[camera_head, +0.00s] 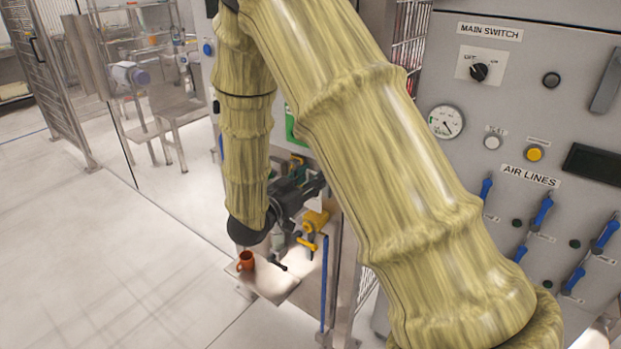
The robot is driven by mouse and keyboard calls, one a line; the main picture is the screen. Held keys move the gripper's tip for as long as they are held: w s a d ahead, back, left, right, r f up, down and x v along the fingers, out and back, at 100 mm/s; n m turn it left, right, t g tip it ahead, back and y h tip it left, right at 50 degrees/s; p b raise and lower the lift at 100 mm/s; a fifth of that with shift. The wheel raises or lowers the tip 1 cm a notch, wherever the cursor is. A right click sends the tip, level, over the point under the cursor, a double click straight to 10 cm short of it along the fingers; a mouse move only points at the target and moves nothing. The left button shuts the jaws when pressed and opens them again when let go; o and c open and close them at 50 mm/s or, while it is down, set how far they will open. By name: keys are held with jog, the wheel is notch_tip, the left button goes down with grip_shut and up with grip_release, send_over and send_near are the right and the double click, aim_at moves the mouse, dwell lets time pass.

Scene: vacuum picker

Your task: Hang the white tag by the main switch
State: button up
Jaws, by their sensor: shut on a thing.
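The main switch (479,71) is a black rotary knob on a pale square plate, on the grey panel at the upper right. It sits under a "MAIN SWITCH" label. My gripper (308,187) is dark and small, past the bent end of my sleeved arm, left of the panel and well below the switch. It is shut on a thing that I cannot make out. I cannot pick out the white tag in this view. My arm covers much of the middle and may hide it.
The panel also has a gauge (446,122), a yellow button (534,153) and several blue-handled valves (543,211). A yellow fitting (315,221) is close below my gripper. The floor (90,250) at left is clear.

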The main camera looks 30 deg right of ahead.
jog(key=shift+s+a, duration=0.15)
jog(key=shift+a, duration=0.1)
jog(key=shift+r+p+v, duration=0.15)
jog(key=shift+p+v, duration=0.15)
jog(key=shift+v, duration=0.8)
jog(key=shift+r+p+v, duration=0.1)
jog(key=shift+p+v, duration=0.15)
jog(key=shift+v, duration=0.8)
